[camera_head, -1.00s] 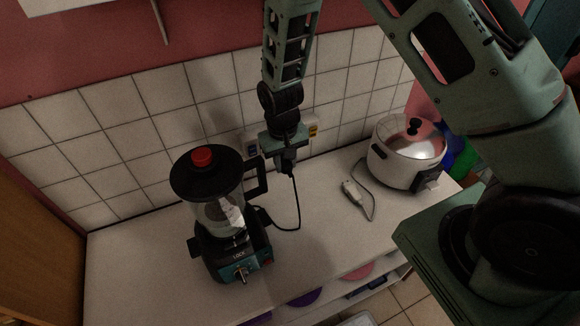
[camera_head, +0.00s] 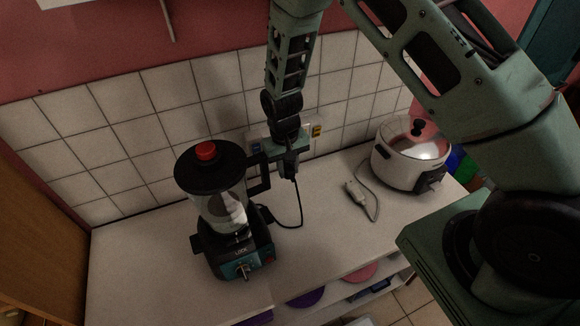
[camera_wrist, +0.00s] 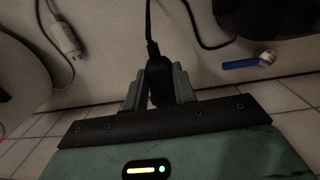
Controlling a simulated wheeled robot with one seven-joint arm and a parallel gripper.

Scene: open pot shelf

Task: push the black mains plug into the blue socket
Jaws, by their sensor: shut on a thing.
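The black mains plug (camera_head: 287,171) is held between the fingers of my gripper (camera_head: 288,158), with its cable hanging down. In the wrist view the plug (camera_wrist: 158,80) sits between the two fingers (camera_wrist: 159,88), which are shut on it. The blue socket (camera_head: 256,147) is on the tiled wall, left of my gripper in the head view and partly hidden by the arm and blender. The plug is apart from it sideways in the picture; the depth gap to the wall cannot be told. The socket cannot be made out in the wrist view.
A blender (camera_head: 238,250) with a red cap stands at the front left; its handle is close to the plug. A yellow socket (camera_head: 317,131) is right of my gripper. A white cooker (camera_head: 398,170) and a loose grey plug (camera_head: 356,192) are on the right. The counter front centre is clear.

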